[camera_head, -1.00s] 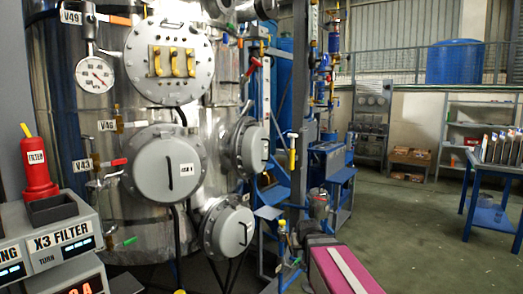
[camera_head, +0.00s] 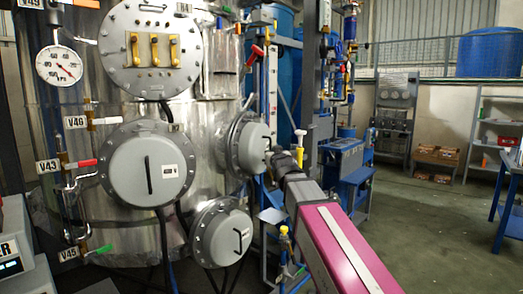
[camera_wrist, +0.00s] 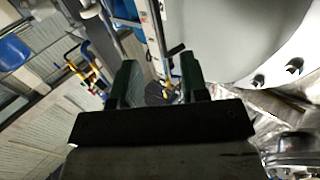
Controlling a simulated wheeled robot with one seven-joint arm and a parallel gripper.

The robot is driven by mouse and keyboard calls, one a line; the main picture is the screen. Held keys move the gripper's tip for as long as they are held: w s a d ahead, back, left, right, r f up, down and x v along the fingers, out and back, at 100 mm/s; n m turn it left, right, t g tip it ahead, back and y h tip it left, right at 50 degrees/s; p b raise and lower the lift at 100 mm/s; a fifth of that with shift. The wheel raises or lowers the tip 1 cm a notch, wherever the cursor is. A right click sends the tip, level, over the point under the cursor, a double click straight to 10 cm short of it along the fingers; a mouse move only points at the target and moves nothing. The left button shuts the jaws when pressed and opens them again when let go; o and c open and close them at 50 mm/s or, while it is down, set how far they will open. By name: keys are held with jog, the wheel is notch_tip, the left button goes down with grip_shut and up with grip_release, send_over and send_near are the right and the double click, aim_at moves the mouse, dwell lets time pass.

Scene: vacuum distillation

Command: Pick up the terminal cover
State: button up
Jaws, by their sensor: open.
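Several round grey covers with dark handles are on the steel tank: a large one (camera_head: 148,172) at centre left, one facing right (camera_head: 246,146), and a lower one (camera_head: 221,238). I cannot tell which is the terminal cover. My gripper (camera_head: 297,158) is at the end of my raised arm, just right of the right-facing cover in the picture; whether they touch is unclear. In the wrist view my gripper (camera_wrist: 160,84) has its two dark green fingers apart, with nothing seen held between them. A large pale curved surface (camera_wrist: 235,35) fills the upper right there.
A plate with yellow handles (camera_head: 155,52) and a gauge (camera_head: 59,64) are on the tank (camera_head: 205,95). Valves and pipes run down its left side. Blue equipment (camera_head: 345,165) stands right of my arm. Green floor (camera_head: 440,235) is clear farther right.

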aim_at(261, 147)
jog(key=x, duration=0.9)
jog(key=shift+w+f, duration=0.15)
jog(key=shift+w, duration=0.2)
grip_shut()
